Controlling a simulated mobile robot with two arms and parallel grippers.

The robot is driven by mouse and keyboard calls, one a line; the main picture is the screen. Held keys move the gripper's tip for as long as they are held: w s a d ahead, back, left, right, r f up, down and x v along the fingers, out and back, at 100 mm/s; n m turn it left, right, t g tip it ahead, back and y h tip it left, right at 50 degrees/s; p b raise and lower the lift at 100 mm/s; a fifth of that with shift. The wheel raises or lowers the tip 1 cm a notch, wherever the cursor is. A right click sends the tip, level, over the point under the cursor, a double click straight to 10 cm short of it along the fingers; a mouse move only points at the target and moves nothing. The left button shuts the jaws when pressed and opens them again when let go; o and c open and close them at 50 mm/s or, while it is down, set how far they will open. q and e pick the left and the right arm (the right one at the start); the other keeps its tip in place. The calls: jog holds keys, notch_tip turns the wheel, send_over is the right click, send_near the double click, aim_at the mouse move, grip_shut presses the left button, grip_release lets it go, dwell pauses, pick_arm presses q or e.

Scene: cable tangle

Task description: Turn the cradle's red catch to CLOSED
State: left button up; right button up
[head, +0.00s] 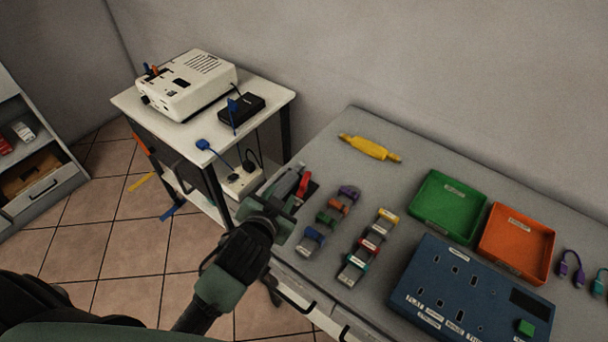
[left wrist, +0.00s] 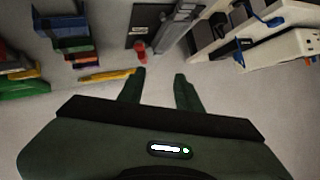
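The cradle (head: 313,187) is a dark plate at the left end of the grey workbench, with a grey bar-shaped part (head: 286,181) along it. Its red catch (head: 303,186) stands up on the plate. In the left wrist view the red catch (left wrist: 141,52) shows just beyond my fingertips, at the end of the dark plate (left wrist: 143,14). No CLOSED mark is readable. My left gripper (head: 278,205) is beside the cradle on its near side and partly hides it. In the left wrist view its fingers (left wrist: 160,76) are apart, with nothing between them. My right gripper is not in view.
Rows of coloured clips (head: 330,218) stand right of the cradle. A yellow tool (head: 370,148), a green tray (head: 418,205), an orange tray (head: 488,248) and a blue panel (head: 420,285) lie farther right. A white side table (head: 272,91) with a device stands left, across a gap.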

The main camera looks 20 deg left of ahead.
pick_arm(q)
jog(key=w+d+r+m+t+h, duration=0.3)
jog(key=w+d+r+m+t, duration=0.15)
jog(key=r, duration=0.35)
jog(key=w+d+r+m+t+h, duration=0.3)
jog(key=w+d+r, duration=0.3)
jog(key=r, duration=0.1)
jog(key=s+d+r+m+g+h, duration=0.1)
jog(key=s+d+m+g+h, duration=0.1)
jog(key=d+m+g+h, duration=0.65)
jog(key=s+d+r+m+g+h, duration=0.25)
jog(key=d+m+h, duration=0.25)
jog(key=d+m, duration=0.45)
jog(key=m+g+y, duration=0.7)
jog(key=g+y, duration=0.2)
jog(key=y, duration=1)
send_over(304, 180)
jog(key=shift+h, duration=0.25)
notch_tip(304, 180, down, 16)
jog(key=shift+w+r, duration=0.1)
jog(key=shift+r, duration=0.1)
notch_tip(304, 180, down, 8)
jog(key=shift+r+p, duration=0.2)
jog(key=shift+p, duration=0.6)
grip_shut()
